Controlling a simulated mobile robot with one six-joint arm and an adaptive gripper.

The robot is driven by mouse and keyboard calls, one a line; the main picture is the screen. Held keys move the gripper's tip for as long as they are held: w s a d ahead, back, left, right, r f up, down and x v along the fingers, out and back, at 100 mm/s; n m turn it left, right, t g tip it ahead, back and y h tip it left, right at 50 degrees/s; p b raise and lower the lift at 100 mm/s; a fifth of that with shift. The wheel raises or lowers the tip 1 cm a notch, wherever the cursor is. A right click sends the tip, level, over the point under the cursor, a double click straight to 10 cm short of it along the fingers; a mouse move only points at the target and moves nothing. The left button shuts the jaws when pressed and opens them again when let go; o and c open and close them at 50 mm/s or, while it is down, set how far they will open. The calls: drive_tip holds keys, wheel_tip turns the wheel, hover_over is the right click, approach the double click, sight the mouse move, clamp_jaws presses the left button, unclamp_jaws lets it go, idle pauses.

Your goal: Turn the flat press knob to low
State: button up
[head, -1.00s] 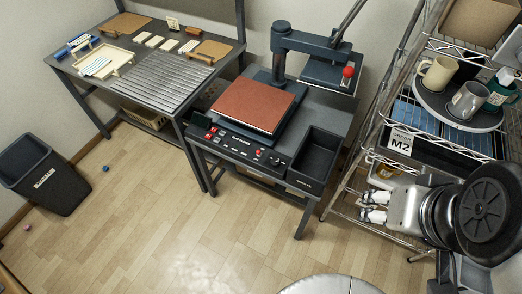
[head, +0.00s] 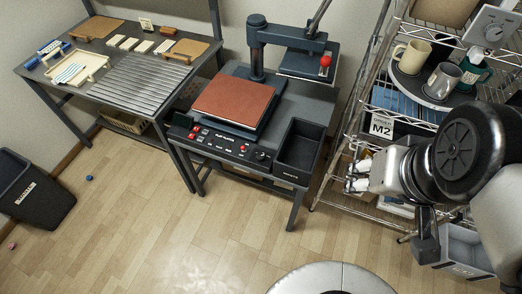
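The flat press (head: 218,132) stands in the middle of the head view. It has a reddish-brown square pad (head: 232,102) and a swing-arm upper plate with a red ball handle. Its sloped front panel (head: 228,143) carries red and pale buttons. The knob (head: 261,156) is small and dark, at the panel's right end beside the black bin; its setting is too small to read. My gripper (head: 359,176) is to the right of the knob, in front of the wire shelf. Its two pale fingers point left and are apart, with nothing seen between them.
A black open bin (head: 301,149) is set in the press table's right side. A round pale stool top (head: 330,280) is at the bottom. Floor before the press is clear.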

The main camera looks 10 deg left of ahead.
drive_tip(key=w+a+m+g, duration=0.1)
drive_tip(key=w+a+m, duration=0.3)
drive_tip(key=w, duration=1)
drive_tip(key=m+g+b, duration=0.3)
drive_tip(key=m, duration=0.3)
hover_over(259, 156)
wheel_tip(259, 156, down, 30)
wheel_tip(259, 156, down, 18)
drive_tip(key=b, duration=0.4)
drive_tip(key=shift+d+r, duration=0.1)
drive_tip(key=shift+r, duration=0.15)
drive_tip(key=c, duration=1.1)
drive_tip(key=shift+o, duration=0.2)
